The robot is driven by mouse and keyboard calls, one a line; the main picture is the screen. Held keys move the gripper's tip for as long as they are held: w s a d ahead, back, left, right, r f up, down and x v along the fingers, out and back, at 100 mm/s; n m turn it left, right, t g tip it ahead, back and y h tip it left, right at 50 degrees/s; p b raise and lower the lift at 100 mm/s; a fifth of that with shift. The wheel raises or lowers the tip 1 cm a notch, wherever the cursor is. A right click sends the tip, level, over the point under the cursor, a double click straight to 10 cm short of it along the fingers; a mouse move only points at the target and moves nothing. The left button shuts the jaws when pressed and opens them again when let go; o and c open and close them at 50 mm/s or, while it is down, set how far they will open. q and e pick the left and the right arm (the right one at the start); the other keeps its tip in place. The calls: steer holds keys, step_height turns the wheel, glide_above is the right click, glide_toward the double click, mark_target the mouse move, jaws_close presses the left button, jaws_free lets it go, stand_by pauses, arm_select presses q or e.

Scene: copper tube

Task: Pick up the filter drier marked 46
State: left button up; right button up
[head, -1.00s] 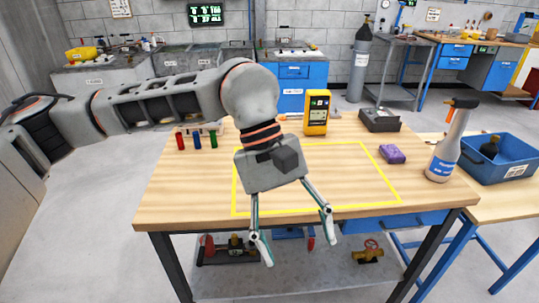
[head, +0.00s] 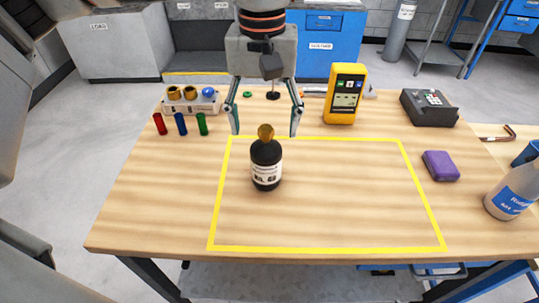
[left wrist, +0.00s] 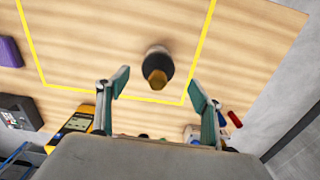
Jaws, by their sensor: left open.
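A black bottle-shaped canister (head: 266,170) with a white label and a brass-coloured top stands upright inside the yellow outline on the table. I cannot read a 46 on its label. My left gripper (head: 265,131) is open and empty, pointing down, with its fingertips above and behind the canister in the head view. In the left wrist view the canister (left wrist: 158,62) shows from above, beyond the gap between the open fingers (left wrist: 158,84), apart from both. My right gripper is not in view.
Red, blue and green cylinders (head: 181,125) stand at the left by a grey holder (head: 192,105). The outlined area is otherwise clear.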

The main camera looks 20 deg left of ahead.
mark_target(266, 145)
arm_select(q)
steer(key=shift+f, duration=1.2)
steer(key=f, duration=0.3)
steer(key=shift+w+f+b, duration=0.3)
steer(key=shift+b, duration=0.1)
steer(key=shift+f, duration=0.3)
steer(key=c, duration=1.5)
steer(key=shift+w+r, duration=0.1)
jaws_close()
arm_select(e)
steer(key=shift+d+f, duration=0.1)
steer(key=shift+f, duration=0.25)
